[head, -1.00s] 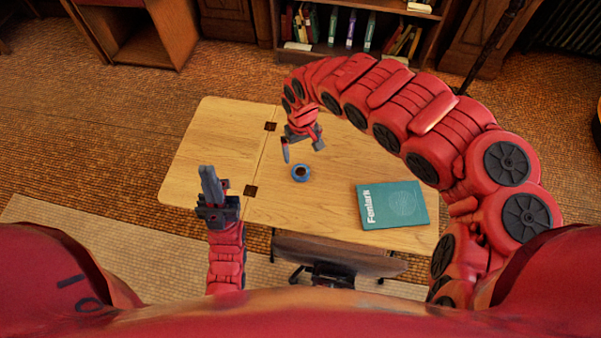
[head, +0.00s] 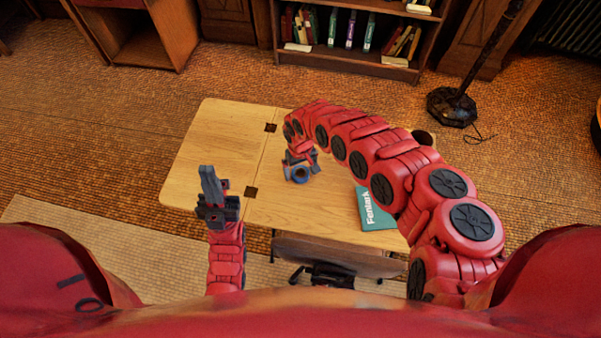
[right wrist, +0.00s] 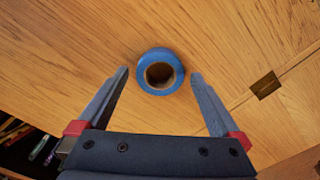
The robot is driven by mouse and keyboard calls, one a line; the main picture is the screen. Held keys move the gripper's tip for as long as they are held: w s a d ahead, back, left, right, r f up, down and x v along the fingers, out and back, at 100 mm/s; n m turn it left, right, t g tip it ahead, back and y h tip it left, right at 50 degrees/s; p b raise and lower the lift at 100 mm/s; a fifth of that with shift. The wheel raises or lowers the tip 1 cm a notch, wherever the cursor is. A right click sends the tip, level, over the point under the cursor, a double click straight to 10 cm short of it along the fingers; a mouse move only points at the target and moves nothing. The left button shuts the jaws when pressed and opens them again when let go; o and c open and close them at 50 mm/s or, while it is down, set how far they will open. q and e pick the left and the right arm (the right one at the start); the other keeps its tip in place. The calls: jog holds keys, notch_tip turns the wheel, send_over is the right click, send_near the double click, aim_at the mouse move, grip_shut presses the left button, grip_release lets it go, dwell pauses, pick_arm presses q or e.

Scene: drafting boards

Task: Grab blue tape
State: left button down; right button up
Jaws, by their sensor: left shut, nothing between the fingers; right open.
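The blue tape (head: 300,174) is a small roll with a brown core, lying flat on the wooden table. It also shows in the right wrist view (right wrist: 145,72), just beyond the fingertips and between their lines. My right gripper (right wrist: 160,76) is open with one finger on each side of the tape's line, and it holds nothing. In the head view my right gripper (head: 300,160) is right at the tape, partly hidden by its own arm. My left gripper (head: 209,170) is shut and empty, over the table's near left edge.
The table (head: 215,140) has a hinged leaf on its left, mostly clear. A teal book (head: 374,211) lies at the right, partly hidden by my right arm. A chair (head: 335,258) stands at the near edge. A bookshelf (head: 345,57) and a lamp stand (head: 455,105) are behind.

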jog(key=shift+s+d+f, duration=0.1)
jog(key=shift+f, duration=0.15)
jog(key=shift+c, duration=0.2)
jog(key=c, duration=1.3)
jog(key=shift+r, duration=0.1)
